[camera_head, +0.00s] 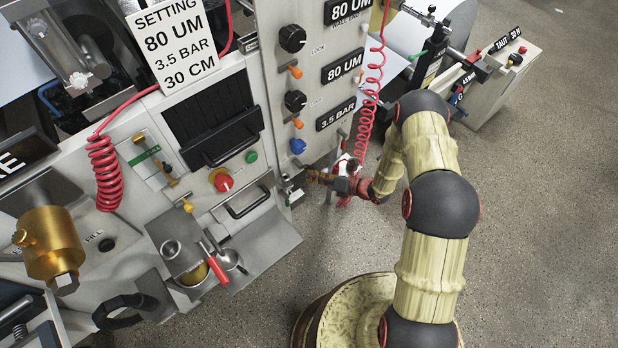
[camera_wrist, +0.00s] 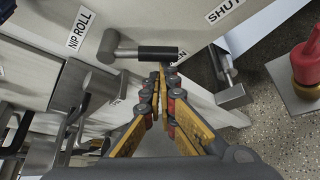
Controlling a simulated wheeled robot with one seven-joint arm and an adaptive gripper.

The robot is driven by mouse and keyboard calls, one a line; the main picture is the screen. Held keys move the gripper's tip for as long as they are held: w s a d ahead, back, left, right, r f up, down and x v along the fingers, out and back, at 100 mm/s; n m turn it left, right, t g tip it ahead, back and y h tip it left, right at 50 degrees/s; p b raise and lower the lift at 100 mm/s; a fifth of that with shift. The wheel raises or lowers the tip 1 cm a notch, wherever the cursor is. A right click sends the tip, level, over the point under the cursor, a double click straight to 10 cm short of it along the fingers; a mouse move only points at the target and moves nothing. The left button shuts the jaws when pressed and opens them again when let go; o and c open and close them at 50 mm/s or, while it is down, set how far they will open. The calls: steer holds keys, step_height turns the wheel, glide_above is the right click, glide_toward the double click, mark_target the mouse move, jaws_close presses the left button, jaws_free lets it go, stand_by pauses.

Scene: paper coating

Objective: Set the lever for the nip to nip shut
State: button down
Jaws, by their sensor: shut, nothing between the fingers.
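The nip lever is in the wrist view, a grey metal arm with a black grip (camera_wrist: 158,52) on a pale panel. It points right in the picture. The label "NIP ROLL" (camera_wrist: 80,28) is left of it and the label "SHUT" (camera_wrist: 226,9) is up and right. A label partly hidden by my fingers, ending in N, lies by the grip's end. My gripper (camera_wrist: 162,70) is shut and empty, its fingertips just below the black grip; I cannot tell if they touch it. In the head view my gripper (camera_head: 313,176) is at the machine's right side, where the lever is not clear.
A grey metal block (camera_wrist: 233,96) sticks out right of my fingers, and a red knob-like part (camera_wrist: 308,62) stands farther right. Grey brackets (camera_wrist: 88,90) are at left. A red coiled hose (camera_head: 370,85) hangs near my gripper. Open floor (camera_head: 540,220) lies right.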

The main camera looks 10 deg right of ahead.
steer(key=shift+w+d+r+n+h+p, duration=0.3)
steer(key=shift+w+d+r+n+h, duration=0.2)
steer(key=shift+d+r+n+h, duration=0.15)
steer(key=shift+d, duration=0.1)
stand_by(0.4)
